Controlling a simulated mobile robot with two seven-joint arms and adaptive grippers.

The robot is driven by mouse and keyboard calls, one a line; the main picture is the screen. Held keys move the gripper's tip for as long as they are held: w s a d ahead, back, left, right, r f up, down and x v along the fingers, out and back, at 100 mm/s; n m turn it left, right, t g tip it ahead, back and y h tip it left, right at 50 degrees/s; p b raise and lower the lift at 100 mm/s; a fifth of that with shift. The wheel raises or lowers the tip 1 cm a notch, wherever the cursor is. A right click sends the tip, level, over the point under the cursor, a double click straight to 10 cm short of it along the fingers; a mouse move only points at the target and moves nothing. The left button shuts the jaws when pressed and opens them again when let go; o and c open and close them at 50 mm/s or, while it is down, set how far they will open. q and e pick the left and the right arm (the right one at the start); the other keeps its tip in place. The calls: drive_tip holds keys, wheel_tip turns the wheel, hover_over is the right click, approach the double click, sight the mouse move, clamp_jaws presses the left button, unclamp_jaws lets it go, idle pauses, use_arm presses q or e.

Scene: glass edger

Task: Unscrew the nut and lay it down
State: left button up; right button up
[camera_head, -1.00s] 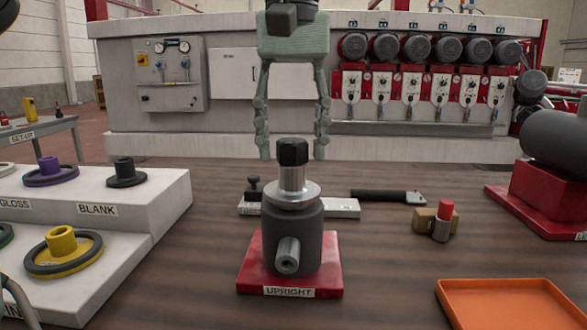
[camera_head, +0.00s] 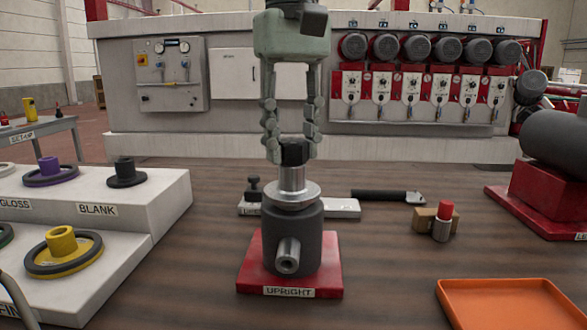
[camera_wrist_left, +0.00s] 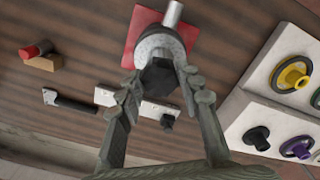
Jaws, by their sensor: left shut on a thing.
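The black nut (camera_head: 294,152) sits on top of the metal spindle (camera_head: 292,180), which stands upright in a dark grey cylinder on the red base (camera_head: 255,278) labelled UPRIGHT. My left gripper (camera_head: 293,157) comes down from above, with one finger on each side of the nut, and is shut on it. In the left wrist view the nut (camera_wrist_left: 159,76) shows between the fingertips, with the pale flange (camera_wrist_left: 160,38) just beyond it. My right gripper is not in view.
An orange tray (camera_head: 510,304) lies at the front right. A wrench-like tool (camera_head: 388,196) and a brown block with a red-topped piece (camera_head: 434,220) lie behind. The stepped white rack (camera_head: 165,195) with wheels stands at the left. Bare wood lies between base and tray.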

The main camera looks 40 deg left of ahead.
use_arm(q)
drive_tip(key=n, duration=0.6)
clamp_jaws()
drive_tip(key=n, duration=1.7)
drive_tip(key=o, duration=1.1)
unclamp_jaws()
drive_tip(key=shift+o, duration=0.2)
